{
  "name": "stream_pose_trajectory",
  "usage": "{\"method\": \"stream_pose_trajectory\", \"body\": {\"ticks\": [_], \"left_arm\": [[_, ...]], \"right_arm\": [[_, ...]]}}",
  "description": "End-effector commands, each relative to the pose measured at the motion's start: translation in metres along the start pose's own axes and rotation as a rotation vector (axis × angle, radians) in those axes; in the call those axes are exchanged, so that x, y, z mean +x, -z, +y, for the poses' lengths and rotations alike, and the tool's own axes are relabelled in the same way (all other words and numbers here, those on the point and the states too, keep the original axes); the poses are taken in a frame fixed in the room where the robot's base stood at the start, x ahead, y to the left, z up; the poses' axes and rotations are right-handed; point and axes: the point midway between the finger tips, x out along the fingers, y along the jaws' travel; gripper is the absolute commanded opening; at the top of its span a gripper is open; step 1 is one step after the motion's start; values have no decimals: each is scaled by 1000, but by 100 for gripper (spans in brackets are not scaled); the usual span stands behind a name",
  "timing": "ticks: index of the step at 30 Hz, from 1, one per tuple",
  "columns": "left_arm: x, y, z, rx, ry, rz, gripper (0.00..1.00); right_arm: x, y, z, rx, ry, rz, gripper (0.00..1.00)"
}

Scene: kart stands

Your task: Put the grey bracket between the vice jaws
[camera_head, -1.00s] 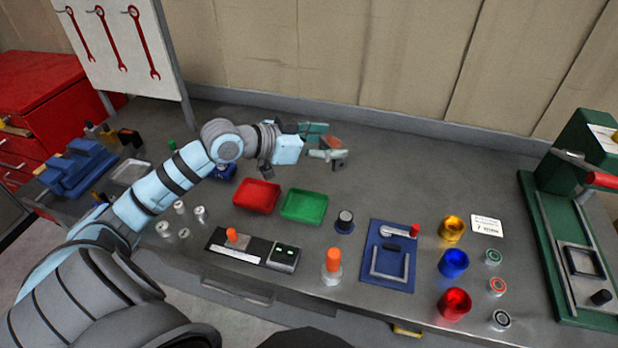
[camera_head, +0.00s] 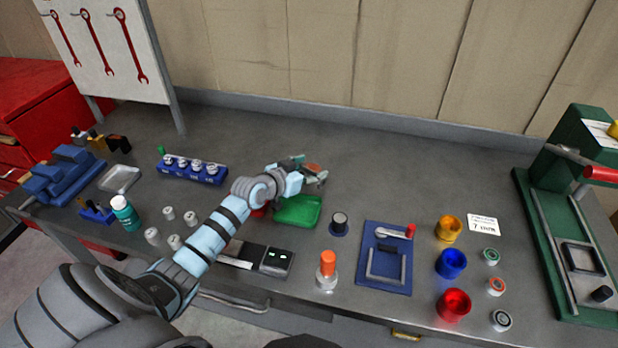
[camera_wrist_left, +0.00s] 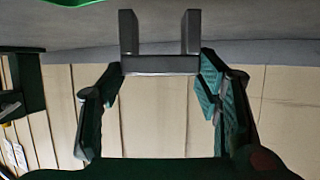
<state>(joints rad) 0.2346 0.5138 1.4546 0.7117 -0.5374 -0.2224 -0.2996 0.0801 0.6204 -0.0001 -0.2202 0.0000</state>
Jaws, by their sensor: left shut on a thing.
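My left gripper (camera_head: 314,176) is above the back edge of the green tray in the head view. It is shut on the grey bracket. In the left wrist view the dark grey U-shaped bracket (camera_wrist_left: 160,65) sits between the fingertips (camera_wrist_left: 161,78), its two prongs pointing up in the picture. In the head view the bracket is too small and covered to make out clearly. A blue stepped block that looks like the vice (camera_head: 62,172) stands at the far left of the bench, well away from the gripper. Its jaw gap is not clear. My right gripper is not in view.
The green tray (camera_head: 283,218) lies under the gripper; my arm mostly hides a red tray beside it. A blue rack (camera_head: 193,172) with several cylinders, a teal bottle (camera_head: 124,213) and a metal dish (camera_head: 120,179) stand left. The back of the bench is largely clear.

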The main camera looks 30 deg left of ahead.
Motion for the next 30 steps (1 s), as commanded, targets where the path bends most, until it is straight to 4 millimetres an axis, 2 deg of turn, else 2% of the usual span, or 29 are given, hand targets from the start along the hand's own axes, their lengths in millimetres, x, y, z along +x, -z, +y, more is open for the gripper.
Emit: {"method": "stream_pose_trajectory", "body": {"ticks": [1, 3, 13, 14, 17, 18, 30], "left_arm": [[5, -11, 0, -1, 1, 2, 14], [7, -16, 0, 0, 1, 2, 14], [8, -19, -1, 1, 1, 3, 14], [8, -20, -1, 1, 1, 0, 60], [8, -19, -1, 1, 1, 0, 76], [8, -19, -1, 1, 1, 0, 78], [2, -15, -1, 3, 2, -1, 78]], "right_arm": [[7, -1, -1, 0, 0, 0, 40], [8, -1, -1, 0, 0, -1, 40], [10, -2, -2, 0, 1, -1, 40], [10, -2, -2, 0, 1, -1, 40], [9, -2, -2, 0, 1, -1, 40], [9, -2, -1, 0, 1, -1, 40], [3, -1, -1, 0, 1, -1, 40]]}}
